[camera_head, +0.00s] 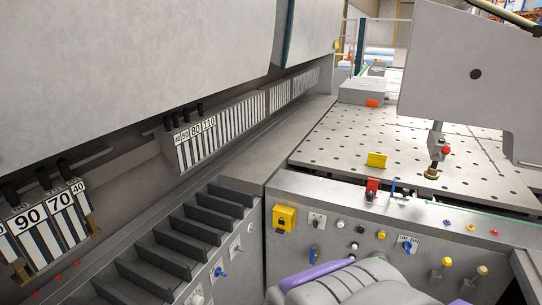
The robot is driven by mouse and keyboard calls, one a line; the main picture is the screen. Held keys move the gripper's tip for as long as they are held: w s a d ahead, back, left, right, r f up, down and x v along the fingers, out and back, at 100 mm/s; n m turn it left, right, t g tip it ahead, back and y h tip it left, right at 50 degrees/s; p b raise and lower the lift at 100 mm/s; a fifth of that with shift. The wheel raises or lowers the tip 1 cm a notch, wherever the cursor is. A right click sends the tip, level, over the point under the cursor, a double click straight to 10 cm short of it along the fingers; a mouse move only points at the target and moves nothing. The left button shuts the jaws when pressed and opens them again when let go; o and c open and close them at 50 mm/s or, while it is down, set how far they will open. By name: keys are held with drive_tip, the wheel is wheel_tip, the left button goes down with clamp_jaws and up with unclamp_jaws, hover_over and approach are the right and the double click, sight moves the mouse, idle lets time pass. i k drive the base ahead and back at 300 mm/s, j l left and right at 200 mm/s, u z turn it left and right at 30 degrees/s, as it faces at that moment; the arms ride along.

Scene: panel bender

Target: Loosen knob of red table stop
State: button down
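A small red block (372,186), which looks like the red table stop, stands at the near edge of the perforated table (335,148). A dark part shows just below the red block; it is too small to tell whether this is the knob or how tight it is. A yellow stop (376,160) stands on the table behind it. An orange-red piece (372,103) is farther back, at a grey block. My gripper cannot be made out. A grey and purple part at the bottom centre looks like my own body or arm, well below the red block.
A control panel (345,232) with a yellow lock box (284,218), knobs and buttons runs along the table's front. A post with a red knob (446,150) stands right of the red block, under a large grey machine head (470,75). Numbered tool segments (195,145) are at left.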

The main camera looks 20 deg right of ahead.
sight(370, 195)
drive_tip(key=z, duration=1.4)
